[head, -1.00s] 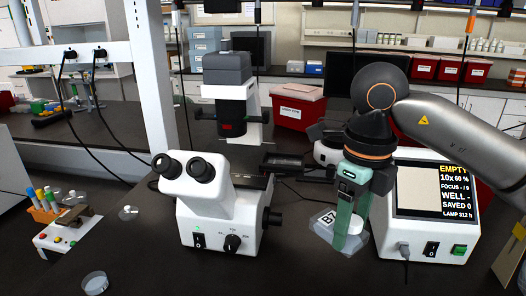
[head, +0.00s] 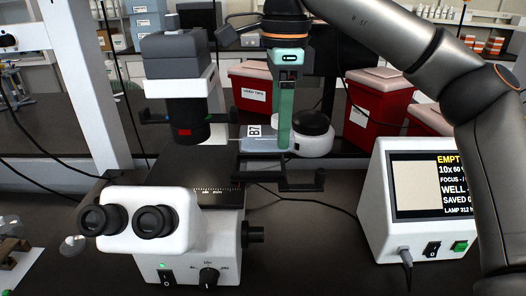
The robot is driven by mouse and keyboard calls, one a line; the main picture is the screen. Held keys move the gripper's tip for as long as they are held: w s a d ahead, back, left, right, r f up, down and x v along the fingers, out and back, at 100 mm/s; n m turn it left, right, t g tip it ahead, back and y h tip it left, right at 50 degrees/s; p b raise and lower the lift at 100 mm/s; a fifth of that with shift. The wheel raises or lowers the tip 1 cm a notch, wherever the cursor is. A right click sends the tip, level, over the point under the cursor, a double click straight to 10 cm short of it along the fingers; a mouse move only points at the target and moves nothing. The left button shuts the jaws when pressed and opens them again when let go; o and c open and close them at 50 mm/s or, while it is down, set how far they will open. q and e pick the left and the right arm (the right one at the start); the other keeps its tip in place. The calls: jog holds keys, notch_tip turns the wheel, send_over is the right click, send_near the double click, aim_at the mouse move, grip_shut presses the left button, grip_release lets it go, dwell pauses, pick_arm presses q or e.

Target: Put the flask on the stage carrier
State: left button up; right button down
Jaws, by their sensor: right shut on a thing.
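My right gripper (head: 284,143) points down and is shut on the flask (head: 259,145), a clear flat vessel with a B7 label. The flask is held roughly level, just right of the microscope's (head: 150,215) black stage (head: 200,172). The dark stage carrier (head: 285,187) juts out from the stage's right side, lower in the picture than the flask. I cannot tell the height gap between flask and carrier. The fingers hide the flask's right end. My left gripper is out of view.
The microscope's upright lamp head (head: 180,60) stands close left of the flask. A white round device with a black top (head: 315,138) is behind the gripper. The control box (head: 420,200) with a screen stands at the right. Red bins (head: 378,105) line the back.

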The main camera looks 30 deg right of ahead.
jog(key=w+d+f, duration=0.1)
jog(key=w+f, duration=0.1)
jog(key=w+d+f, duration=0.1)
jog(key=w+f, duration=0.1)
jog(key=w, duration=0.1)
jog(key=w+d+f, duration=0.1)
jog(key=w+f, duration=0.2)
jog(key=shift+w, duration=0.25)
jog(key=shift+w+f, duration=0.25)
jog(key=shift+f, duration=0.05)
jog(key=shift+w+d+f, duration=0.1)
jog(key=shift+w+f, duration=0.05)
jog(key=shift+f, duration=0.8)
jog(key=shift+w+f, duration=0.1)
jog(key=shift+f, duration=0.8)
jog(key=shift+c, duration=0.3)
grip_release()
jog(key=shift+f, duration=0.15)
notch_tip(320, 180, up, 8)
jog(key=shift+f, duration=0.1)
